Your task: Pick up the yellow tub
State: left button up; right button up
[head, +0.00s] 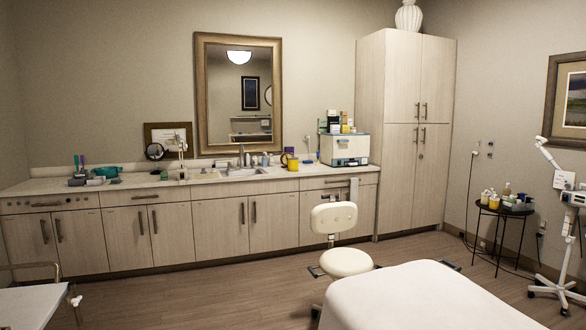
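Several small yellow things show in the head view, and I cannot tell which is the named one. A yellow tub (293,164) stands upright on the counter, right of the sink, with a purple item just behind it. Another yellow tub (494,202) stands among bottles on the small round black table at the right. A smaller yellow container (345,129) sits on top of the white cabinet box on the counter. All are far across the room. Neither of my grippers is in view.
A long counter (130,183) with cupboards runs along the back wall. A white stool (347,262) and a white-covered bed (425,300) stand in front of it. The black side table (507,210) is beside a wheeled lamp stand (556,290). Open floor (200,295) lies at left centre.

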aim_at(293, 165)
jog(key=i+j+u, duration=0.15)
jog(key=i+u, duration=0.2)
jog(key=i, duration=0.3)
jog(key=i+u, duration=0.35)
jog(key=i, duration=2.4)
jog(key=i+j+z, duration=0.15)
jog(key=i, duration=0.75)
jog(key=i+l+z, duration=0.15)
jog(key=i+z, duration=0.15)
jog(key=i, duration=0.35)
jog(key=i+z, duration=0.35)
jog(key=i, duration=0.3)
jog(key=i+j+z, duration=0.3)
jog(key=i, duration=0.35)
jog(key=l, duration=0.1)
